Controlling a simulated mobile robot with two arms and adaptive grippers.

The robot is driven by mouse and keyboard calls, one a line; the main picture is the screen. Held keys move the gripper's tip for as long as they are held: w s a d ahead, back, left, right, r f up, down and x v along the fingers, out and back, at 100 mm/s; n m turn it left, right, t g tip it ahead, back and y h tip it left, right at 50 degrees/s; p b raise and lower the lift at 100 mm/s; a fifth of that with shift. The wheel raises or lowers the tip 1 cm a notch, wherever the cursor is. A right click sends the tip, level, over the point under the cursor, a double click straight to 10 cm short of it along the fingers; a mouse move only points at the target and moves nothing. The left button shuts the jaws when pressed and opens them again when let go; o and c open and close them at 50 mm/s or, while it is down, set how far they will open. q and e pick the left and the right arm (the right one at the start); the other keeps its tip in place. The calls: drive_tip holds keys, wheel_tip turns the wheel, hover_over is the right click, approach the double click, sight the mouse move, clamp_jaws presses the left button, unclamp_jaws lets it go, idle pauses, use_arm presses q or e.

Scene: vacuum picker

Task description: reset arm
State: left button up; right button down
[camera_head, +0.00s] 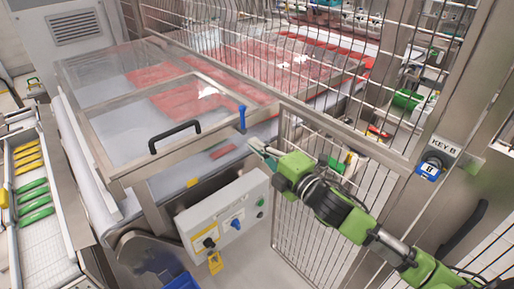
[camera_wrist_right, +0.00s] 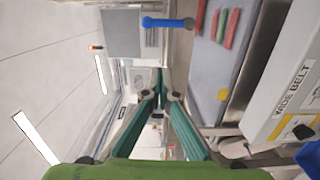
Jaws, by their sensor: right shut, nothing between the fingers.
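My right arm, green and black, comes in from the lower right in the head view. Its gripper (camera_head: 262,150) is in front of the clear-lidded conveyor, near the blue handle (camera_head: 242,118). In the right wrist view the two green fingers of the right gripper (camera_wrist_right: 160,92) converge at their tips, with nothing seen between them. The blue handle also shows above the fingertips in the wrist view (camera_wrist_right: 167,22). My left gripper is not in view.
A grey control box (camera_head: 228,222) with knobs hangs below the conveyor. A wire mesh fence (camera_head: 318,190) and a post with a KEY B label (camera_head: 441,147) stand at right. A tray (camera_head: 45,250) with yellow and green items is at left.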

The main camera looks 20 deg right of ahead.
drive_tip(key=shift+a, duration=0.1)
drive_tip(key=s+d+f+m+g+h, duration=0.2)
drive_tip(key=d+f+m, duration=0.1)
drive_tip(key=f, duration=0.9)
drive_tip(key=s+d+f+m+g+h, duration=0.1)
drive_tip(key=d+f+m+g, duration=0.15)
drive_tip(key=f, duration=0.85)
drive_tip(key=s+d+f+m+g+h, duration=0.15)
drive_tip(key=d+f+m, duration=0.25)
drive_tip(key=f, duration=0.8)
drive_tip(key=s+f+m+g+h+b, duration=0.1)
drive_tip(key=s+f+m+g, duration=0.3)
drive_tip(key=s+f, duration=1.45)
drive_tip(key=s+a+f+m+g, duration=0.1)
drive_tip(key=s+a+f+g, duration=0.1)
drive_tip(key=s+f, duration=0.3)
drive_tip(key=s+a+f+m+g, duration=0.2)
drive_tip(key=s+f, duration=0.3)
drive_tip(key=s, duration=0.9)
drive_tip(key=s+a+f+m+g, duration=0.2)
drive_tip(key=s+f, duration=0.3)
drive_tip(key=s, duration=0.5)
drive_tip(key=shift+a, duration=0.8)
drive_tip(key=shift+w, duration=0.1)
